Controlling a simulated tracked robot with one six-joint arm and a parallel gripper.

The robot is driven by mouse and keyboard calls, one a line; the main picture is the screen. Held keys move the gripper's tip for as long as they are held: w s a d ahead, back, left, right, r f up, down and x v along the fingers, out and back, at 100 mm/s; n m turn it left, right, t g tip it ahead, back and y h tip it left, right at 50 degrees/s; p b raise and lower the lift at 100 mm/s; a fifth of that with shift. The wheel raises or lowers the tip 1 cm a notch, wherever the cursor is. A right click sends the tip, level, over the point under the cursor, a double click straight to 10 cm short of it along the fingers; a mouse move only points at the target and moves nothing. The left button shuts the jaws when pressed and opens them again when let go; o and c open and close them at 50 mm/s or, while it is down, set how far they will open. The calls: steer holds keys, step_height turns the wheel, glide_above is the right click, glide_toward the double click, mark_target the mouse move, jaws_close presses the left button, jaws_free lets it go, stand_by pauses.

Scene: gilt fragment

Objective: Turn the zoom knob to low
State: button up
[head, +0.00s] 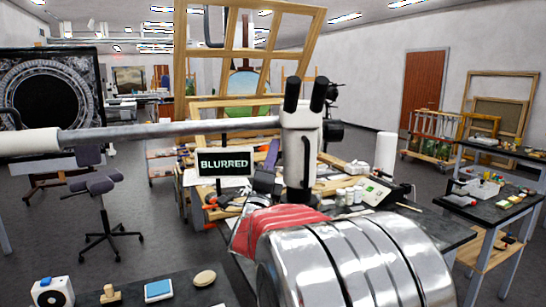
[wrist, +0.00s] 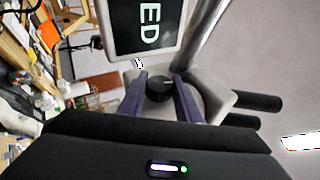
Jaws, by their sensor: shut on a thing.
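The white microscope (head: 301,130) with two black eyepieces stands on the workbench in the head view; its pale body (wrist: 212,95) also shows in the wrist view. The round black zoom knob (wrist: 159,88) is on that body, with a small light mark on its face. My gripper (wrist: 161,97) is shut on the knob, one purple finger on each side of it. The knob's setting cannot be read. A dark sign (head: 223,164) reading "BLURRED" stands left of the microscope; part of it (wrist: 146,24) shows turned sideways in the wrist view.
The workbench around the microscope is cluttered with jars, tools and a white device (head: 375,193). A wooden easel frame (head: 182,60) rises behind. A stool (head: 103,190) stands at left. A side table (head: 490,195) stands at right. Open floor lies between them.

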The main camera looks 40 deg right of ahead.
steer(key=shift+f+g+y, duration=0.1)
steer(key=shift+g+y, duration=0.3)
steer(key=shift+y, duration=0.1)
steer(key=shift+n+y, duration=0.5)
steer(key=shift+y, duration=0.1)
steer(key=shift+g+y, duration=0.4)
steer(key=shift+y, duration=0.2)
steer(key=shift+f+n+g+y, duration=0.1)
steer(key=shift+n+g+y, duration=0.7)
steer(key=shift+g+y, duration=0.5)
steer(key=shift+n+g+y, duration=0.3)
steer(key=shift+g+y, duration=0.8)
steer(key=shift+y, duration=0.2)
steer(key=shift+g+y, duration=0.5)
steer(key=shift+w+f+n+g+y, duration=0.1)
steer(key=shift+n+g+y, duration=0.3)
steer(key=shift+g+y, duration=0.35)
